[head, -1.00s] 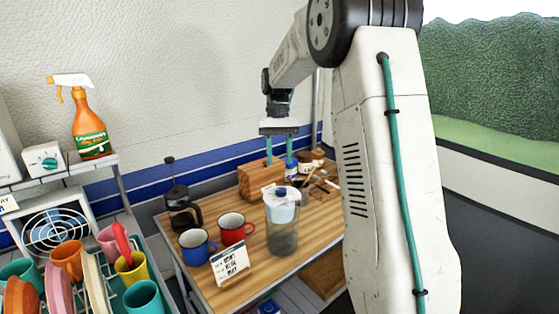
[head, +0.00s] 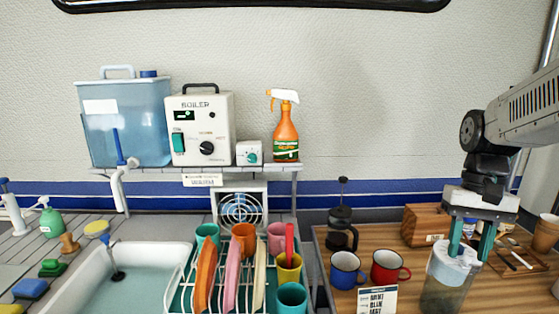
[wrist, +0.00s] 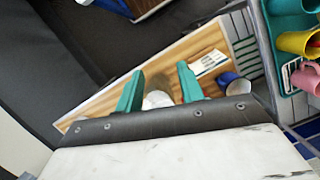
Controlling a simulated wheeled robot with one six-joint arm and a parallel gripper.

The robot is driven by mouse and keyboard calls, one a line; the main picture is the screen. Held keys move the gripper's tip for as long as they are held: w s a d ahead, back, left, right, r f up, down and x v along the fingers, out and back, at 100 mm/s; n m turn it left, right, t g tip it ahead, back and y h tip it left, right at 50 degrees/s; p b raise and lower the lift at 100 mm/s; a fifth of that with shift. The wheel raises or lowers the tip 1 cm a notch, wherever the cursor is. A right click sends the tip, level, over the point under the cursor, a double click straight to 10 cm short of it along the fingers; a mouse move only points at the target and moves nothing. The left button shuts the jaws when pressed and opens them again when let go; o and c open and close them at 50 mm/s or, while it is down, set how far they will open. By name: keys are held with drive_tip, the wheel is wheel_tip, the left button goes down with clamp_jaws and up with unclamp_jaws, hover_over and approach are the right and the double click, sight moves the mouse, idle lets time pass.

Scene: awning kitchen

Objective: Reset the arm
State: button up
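My arm reaches in from the right in the head view. My gripper (head: 469,250) points down over the wooden table (head: 390,240), with its two teal fingers apart. The clear jug with a pale blue and white lid (head: 454,268) overlaps the fingers in the head view; I cannot tell whether they touch. In the wrist view the fingers of my gripper (wrist: 158,88) are also spread, with a round whitish top (wrist: 158,99) showing beyond the gap. Nothing appears gripped.
A dish rack (head: 175,290) and sink (head: 130,275) lie left. A spray bottle (head: 286,135) stands on the shelf.

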drive_tip(key=s+a+n+t, duration=0.1)
drive_tip(key=s+a, duration=0.3)
drive_tip(key=s, duration=0.4)
drive_tip(key=s+a+n+t, duration=0.2)
drive_tip(key=s+a, duration=0.2)
drive_tip(key=s, duration=0.4)
drive_tip(key=shift+a+r+t+h, duration=0.25)
drive_tip(key=shift+r+t+h, duration=0.15)
